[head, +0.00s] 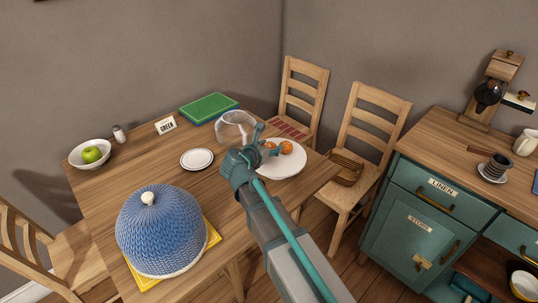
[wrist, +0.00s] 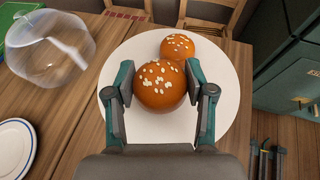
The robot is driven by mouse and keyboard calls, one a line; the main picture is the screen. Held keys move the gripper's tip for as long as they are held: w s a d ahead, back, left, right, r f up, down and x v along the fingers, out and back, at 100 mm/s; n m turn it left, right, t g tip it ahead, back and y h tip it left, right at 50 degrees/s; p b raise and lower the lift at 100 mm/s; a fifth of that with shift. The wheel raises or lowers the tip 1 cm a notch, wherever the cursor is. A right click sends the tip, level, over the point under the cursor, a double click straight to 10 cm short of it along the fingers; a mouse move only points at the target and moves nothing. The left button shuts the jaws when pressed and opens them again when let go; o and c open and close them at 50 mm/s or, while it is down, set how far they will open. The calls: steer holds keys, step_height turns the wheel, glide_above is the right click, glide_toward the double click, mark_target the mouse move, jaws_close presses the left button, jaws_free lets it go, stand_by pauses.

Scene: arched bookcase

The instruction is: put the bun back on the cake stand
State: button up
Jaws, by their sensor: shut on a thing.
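My gripper (wrist: 160,84) is shut on a round orange-brown bun (wrist: 158,92) with pale flecks on top, one finger on each side of it. In the head view my gripper (head: 266,146) partly hides this bun. The bun is over the white round cake stand (head: 288,169), whose bare top also shows in the wrist view (wrist: 225,105). I cannot tell whether the bun touches the stand. A second similar bun (wrist: 178,47) sits on the stand just behind the held one; it shows in the head view (head: 287,147).
A clear glass dome (head: 236,125) stands left of the stand. A small rimmed plate (head: 197,159) is nearer the table's middle. A blue knitted cover (head: 160,230) stands on a yellow mat at the front. Chairs (head: 375,130) stand beyond the table's far side.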

steer(key=shift+w+a+f, duration=0.1)
steer(key=shift+w+f, duration=0.05)
steer(key=shift+f, duration=0.8)
steer(key=shift+w+f, duration=0.15)
steer(key=shift+f, duration=0.8)
steer(key=o, duration=1.1)
steer(key=shift+f, duration=0.1)
steer(key=shift+o, duration=0.2)
steer(key=shift+s+a+r, duration=0.1)
steer(key=shift+s+r, duration=0.05)
steer(key=shift+r, duration=0.05)
steer(key=v, duration=1.1)
steer(key=shift+s, duration=0.3)
steer(key=shift+a+r, duration=0.1)
steer(key=shift+a, duration=0.05)
